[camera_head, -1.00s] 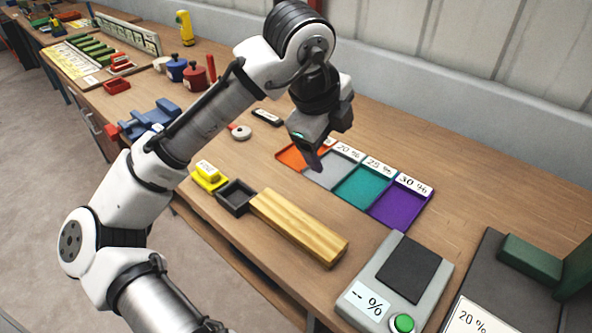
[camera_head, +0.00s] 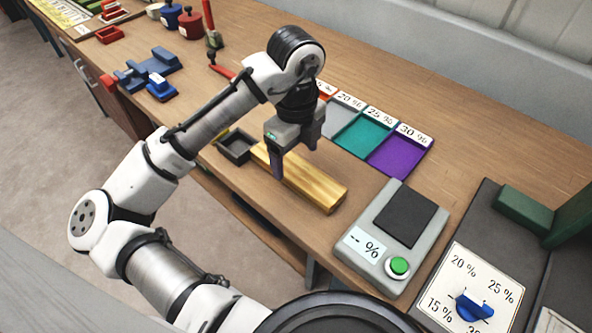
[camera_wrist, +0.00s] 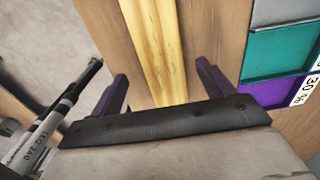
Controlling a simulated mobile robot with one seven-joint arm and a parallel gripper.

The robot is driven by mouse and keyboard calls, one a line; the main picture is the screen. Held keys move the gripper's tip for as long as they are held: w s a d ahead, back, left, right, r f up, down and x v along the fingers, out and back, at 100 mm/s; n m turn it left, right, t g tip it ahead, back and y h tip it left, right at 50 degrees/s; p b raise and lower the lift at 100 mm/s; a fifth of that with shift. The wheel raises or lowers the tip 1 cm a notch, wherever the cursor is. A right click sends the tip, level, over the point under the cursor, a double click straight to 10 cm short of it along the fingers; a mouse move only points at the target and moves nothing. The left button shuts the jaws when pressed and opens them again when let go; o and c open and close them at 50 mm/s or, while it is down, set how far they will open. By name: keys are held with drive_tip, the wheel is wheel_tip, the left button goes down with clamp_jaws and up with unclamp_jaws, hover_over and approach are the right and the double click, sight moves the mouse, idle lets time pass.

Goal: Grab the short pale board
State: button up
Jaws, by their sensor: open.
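The short pale board (camera_head: 311,184) lies flat on the wooden bench, near its front edge. It is pale yellow with wood grain. My gripper (camera_head: 276,170) is over the board in the head view and covers part of it. In the wrist view the board (camera_wrist: 154,45) runs away from me between the two dark purple fingers of my gripper (camera_wrist: 160,85). The fingers are apart with nothing held. The near end of the board is hidden behind the gripper body. I cannot tell exactly how high the fingertips are above the bench.
A small dark open box (camera_head: 236,147) is at the board's left end. A grey meter with a green button (camera_head: 399,266) stands to the right. Coloured trays marked in percent, such as the purple one (camera_head: 397,157), lie behind the board. A dial panel (camera_head: 478,283) is at far right.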

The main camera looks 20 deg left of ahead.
sight(296, 168)
drive_tip(key=shift+w+f, duration=0.15)
drive_tip(key=shift+f, duration=1.75)
drive_tip(key=c, duration=1.2)
drive_tip(key=shift+r, duration=0.1)
